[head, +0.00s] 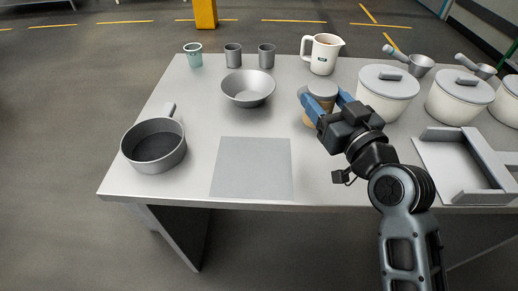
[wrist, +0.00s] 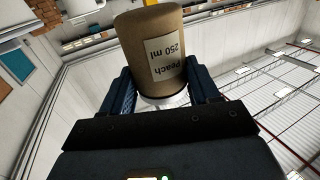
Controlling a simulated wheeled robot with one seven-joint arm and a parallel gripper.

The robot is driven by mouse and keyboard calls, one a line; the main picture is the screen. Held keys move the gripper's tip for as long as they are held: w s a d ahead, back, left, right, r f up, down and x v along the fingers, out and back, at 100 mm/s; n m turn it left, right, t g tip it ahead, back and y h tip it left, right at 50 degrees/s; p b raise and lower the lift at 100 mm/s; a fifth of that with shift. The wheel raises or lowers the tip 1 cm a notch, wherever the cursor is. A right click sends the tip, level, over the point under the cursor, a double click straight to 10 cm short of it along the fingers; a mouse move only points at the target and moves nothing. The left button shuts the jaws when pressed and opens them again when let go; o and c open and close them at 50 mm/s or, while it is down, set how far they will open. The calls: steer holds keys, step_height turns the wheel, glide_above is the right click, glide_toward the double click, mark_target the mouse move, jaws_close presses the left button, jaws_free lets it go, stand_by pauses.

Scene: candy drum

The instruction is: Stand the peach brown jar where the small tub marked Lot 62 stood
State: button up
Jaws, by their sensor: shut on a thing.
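In the wrist view the jar (wrist: 150,45) has a pale label reading "Peach 250 ml", upside down in the picture. My gripper (head: 327,101) is shut on the jar, with a blue finger on each side; the fingers also show in the wrist view (wrist: 160,88). I cannot tell whether the jar touches the table. I can read no "Lot 62" mark on anything in view.
A dark pan (head: 153,146) is at left. Lidded pots (head: 388,89) and a tray (head: 440,170) are at right. A flat grey square (head: 252,168) is bare.

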steer(key=s+a+f+p, duration=0.1)
steer(key=a+f, duration=0.2)
steer(key=s+a+f+p, duration=0.1)
steer(key=a+f, duration=0.2)
steer(key=a, duration=0.1)
steer(key=s+a+f+p, duration=0.1)
steer(key=a+f+p, duration=0.1)
steer(key=a+f, duration=0.1)
steer(key=shift+s+a+f, duration=0.25)
steer(key=shift+s+f, duration=0.1)
steer(key=shift+f, duration=0.25)
steer(key=shift+d+f, duration=0.1)
steer(key=shift+f, duration=0.1)
steer(key=shift+f, duration=0.15)
steer(key=o, duration=1.1)
steer(key=shift+o, duration=0.2)
